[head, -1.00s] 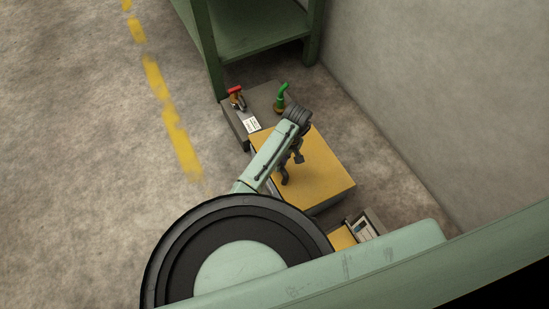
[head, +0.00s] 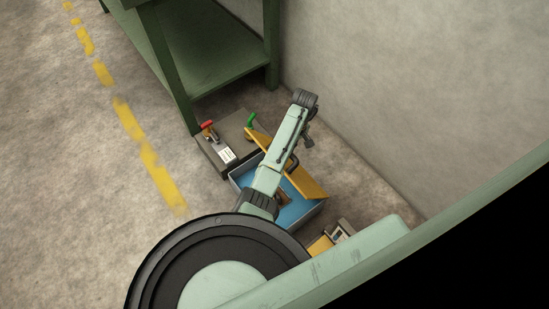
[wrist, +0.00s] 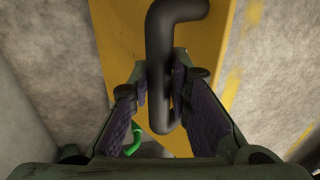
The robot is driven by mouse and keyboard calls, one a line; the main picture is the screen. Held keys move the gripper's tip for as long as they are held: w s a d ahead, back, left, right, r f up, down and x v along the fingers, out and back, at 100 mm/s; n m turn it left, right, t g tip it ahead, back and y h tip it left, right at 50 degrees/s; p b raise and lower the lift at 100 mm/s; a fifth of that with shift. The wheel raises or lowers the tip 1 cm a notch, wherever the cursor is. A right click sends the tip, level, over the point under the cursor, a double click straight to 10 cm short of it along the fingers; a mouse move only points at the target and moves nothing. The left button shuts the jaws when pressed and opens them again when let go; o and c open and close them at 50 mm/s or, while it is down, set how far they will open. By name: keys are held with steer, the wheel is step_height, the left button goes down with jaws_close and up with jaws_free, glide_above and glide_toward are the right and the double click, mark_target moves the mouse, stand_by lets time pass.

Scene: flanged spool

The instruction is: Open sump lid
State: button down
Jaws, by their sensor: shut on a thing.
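The yellow sump lid (head: 312,184) stands tilted up, its far edge at the wall side of the sump. The open sump (head: 236,182) shows a blue inside below it, with something brown in it partly hidden by my arm. In the wrist view, the dark bent handle (wrist: 160,45) stands out from the yellow lid (wrist: 118,30). My gripper (wrist: 160,92) has its fingers around the handle, one pad on each side, shut on it. In the head view my arm covers the middle of the sump and part of the lid.
A grey block beside the sump carries a red-handled valve (head: 207,125), a green-handled valve (head: 250,120) and a white label (head: 227,155). A green bench (head: 215,70) stands behind. A concrete wall (head: 370,100) rises close on the right. The floor at left is clear.

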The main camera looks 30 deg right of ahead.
steer(key=w+d+b, duration=0.1)
steer(key=d+b, duration=0.8)
steer(key=b, duration=0.1)
steer(key=w+d+f+b, duration=0.1)
steer(key=w+d+b, duration=0.1)
steer(key=d+b, duration=0.8)
steer(key=shift+d+f+b, duration=0.2)
steer(key=shift+f+b, duration=0.1)
steer(key=shift+b, duration=0.05)
steer(key=c, duration=1.7)
jaws_free()
steer(key=shift+w+d+r, duration=0.1)
steer(key=shift+o, duration=1.1)
steer(key=shift+w+r, duration=0.1)
steer(key=shift+w, duration=0.05)
step_height(320, 180, up, 7)
steer(key=d, duration=0.1)
steer(key=shift+r, duration=0.15)
steer(key=shift+w+d, duration=0.1)
steer(key=shift+w, duration=0.05)
